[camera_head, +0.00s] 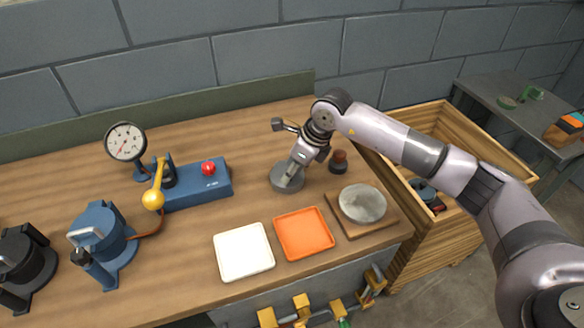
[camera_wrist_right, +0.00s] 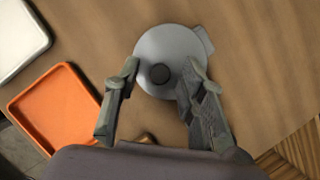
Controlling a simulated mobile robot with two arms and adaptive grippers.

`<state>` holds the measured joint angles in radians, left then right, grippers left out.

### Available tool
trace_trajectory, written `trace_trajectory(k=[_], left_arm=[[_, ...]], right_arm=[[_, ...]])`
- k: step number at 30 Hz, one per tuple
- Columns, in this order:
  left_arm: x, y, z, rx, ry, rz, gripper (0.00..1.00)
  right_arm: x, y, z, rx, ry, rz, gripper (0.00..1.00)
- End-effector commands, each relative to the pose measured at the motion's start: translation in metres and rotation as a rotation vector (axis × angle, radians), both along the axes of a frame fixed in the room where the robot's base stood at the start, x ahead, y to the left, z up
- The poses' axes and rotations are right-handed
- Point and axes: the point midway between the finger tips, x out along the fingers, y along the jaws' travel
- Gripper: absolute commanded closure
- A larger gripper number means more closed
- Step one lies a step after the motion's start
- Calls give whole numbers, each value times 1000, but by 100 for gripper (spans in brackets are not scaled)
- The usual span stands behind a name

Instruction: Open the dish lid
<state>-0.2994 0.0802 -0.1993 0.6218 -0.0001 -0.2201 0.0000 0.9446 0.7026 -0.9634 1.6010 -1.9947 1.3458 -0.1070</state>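The dish is a round grey metal vessel (camera_head: 287,181) on the wooden bench, right of the blue pump unit. In the right wrist view, its flat grey lid (camera_wrist_right: 170,42) has a dark round knob (camera_wrist_right: 160,74) in the middle and a small tab at the upper right edge. The lid sits on the dish. My right gripper (camera_wrist_right: 158,78) is above the lid, its fingers apart on either side of the knob with a visible gap to each side. In the head view, the right gripper (camera_head: 297,163) hides part of the dish. My left gripper is not in view.
A white tray (camera_head: 243,251) and an orange tray (camera_head: 303,233) lie in front of the dish. A round grey disc (camera_head: 362,203) on a wooden board and a small dark brown knobbed object (camera_head: 338,161) are to the right. A gauge (camera_head: 125,142) and blue pump (camera_head: 204,184) stand left.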

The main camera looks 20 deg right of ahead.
Motion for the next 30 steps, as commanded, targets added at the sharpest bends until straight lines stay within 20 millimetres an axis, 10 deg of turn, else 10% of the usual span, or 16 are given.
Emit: trace_trajectory(k=[19, 30], left_arm=[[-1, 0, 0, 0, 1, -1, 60], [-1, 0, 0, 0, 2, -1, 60]], right_arm=[[0, 0, 1, 0, 0, -1, 100], [0, 0, 1, 0, 0, -1, 100]])
